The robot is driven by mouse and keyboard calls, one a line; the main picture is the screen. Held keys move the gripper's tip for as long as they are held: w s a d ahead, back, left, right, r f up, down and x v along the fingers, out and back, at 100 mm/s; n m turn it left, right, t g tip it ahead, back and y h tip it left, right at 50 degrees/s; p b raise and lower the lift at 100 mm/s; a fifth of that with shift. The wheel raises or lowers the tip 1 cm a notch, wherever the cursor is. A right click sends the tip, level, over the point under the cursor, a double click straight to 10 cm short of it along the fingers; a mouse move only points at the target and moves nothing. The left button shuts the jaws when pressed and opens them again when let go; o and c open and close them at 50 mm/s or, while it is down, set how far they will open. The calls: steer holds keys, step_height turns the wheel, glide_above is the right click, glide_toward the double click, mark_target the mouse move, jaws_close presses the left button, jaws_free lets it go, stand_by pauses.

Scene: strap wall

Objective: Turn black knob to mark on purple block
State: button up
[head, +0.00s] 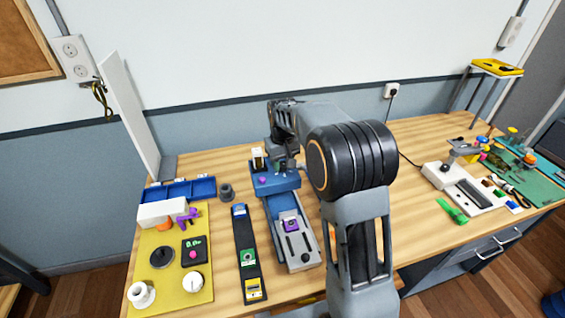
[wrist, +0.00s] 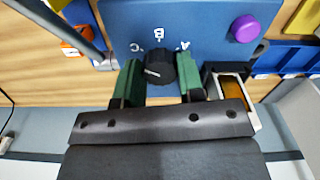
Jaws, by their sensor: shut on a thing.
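The black knob (wrist: 160,66) sits on the face of a blue block (wrist: 205,22), which also shows in the head view (head: 284,183). White letters C, B and A are set around the knob in the wrist view. The knob's short white line lies on its left part, nearer the C side than B or A. My gripper (wrist: 160,82) has its green fingers shut on the knob, one on each side. The purple block (head: 291,225) sits on the grey and blue fixture in front in the head view. Its mark is too small to read.
A purple button (wrist: 245,28) is beside the knob on the blue block. A pale, open-topped holder (wrist: 235,90) stands close to the right finger. A black strip (head: 246,255) with coloured blocks and a yellow board (head: 170,290) lie to the left.

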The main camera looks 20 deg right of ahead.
mark_target(283, 164)
steer(key=o, duration=0.9)
step_height(283, 164, up, 14)
steer(key=shift+f, duration=0.1)
steer(key=shift+d, duration=0.1)
stand_by(0.4)
